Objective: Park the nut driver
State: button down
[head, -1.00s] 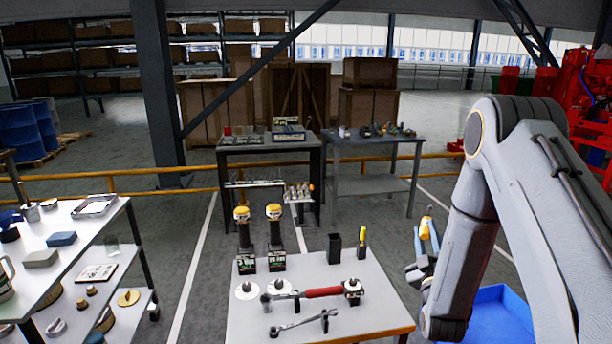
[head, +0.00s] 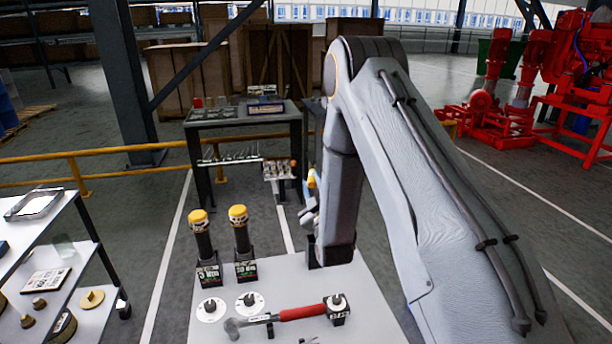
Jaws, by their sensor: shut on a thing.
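My gripper (head: 308,214) shows only in part at the left edge of my forearm, above the back of the white table (head: 275,285). It is shut on a tool with a yellow-orange handle (head: 311,180), likely the nut driver, whose handle points up. My arm hides most of the jaws and the tool's lower part. A black upright holder (head: 314,252) stands at the table's back, below the gripper and partly behind my arm. I cannot tell whether tool and holder touch.
Two yellow-capped tools (head: 199,236) (head: 239,230) stand upright in black labelled bases at the back left. In front lie two white discs (head: 211,309) (head: 250,301) and a red-handled hammer (head: 290,315). A shelf unit (head: 40,250) stands left. My arm covers the table's right side.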

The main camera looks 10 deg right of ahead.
jog(key=shift+w+d+m+g+p, duration=0.25)
jog(key=shift+w+g, duration=0.25)
jog(key=shift+w, duration=0.05)
jog(key=shift+w+d+m+g+p, duration=0.2)
jog(key=shift+w+d+m+g, duration=0.05)
jog(key=shift+w+g, duration=0.3)
jog(key=shift+w+d+f+m+g+h+p, duration=0.15)
jog(key=shift+w+m+g+p, duration=0.1)
jog(key=shift+g, duration=0.3)
jog(key=shift+w+d+f+m+g+h+p, duration=0.15)
jog(key=shift+m+g, duration=0.1)
jog(key=shift+g, duration=0.25)
jog(key=g, duration=0.1)
jog(key=m+g, duration=0.1)
jog(key=g, duration=0.1)
jog(key=shift+s+d+p, duration=0.1)
jog(key=shift+d+p, duration=0.1)
jog(key=shift+p, duration=0.15)
jog(key=shift+s+r+m+g+p, duration=0.15)
jog(key=shift+s+m+g+p, duration=0.25)
jog(key=shift+g, duration=0.6)
jog(key=s+a+r+m+g+y+p, duration=0.2)
jog(key=s+r+g, duration=0.3)
jog(key=s, duration=0.5)
jog(key=shift+a+r+m+g, duration=0.3)
jog(key=shift+a+r+g, duration=0.05)
jog(key=shift+a+g, duration=0.35)
jog(key=shift+d, duration=0.1)
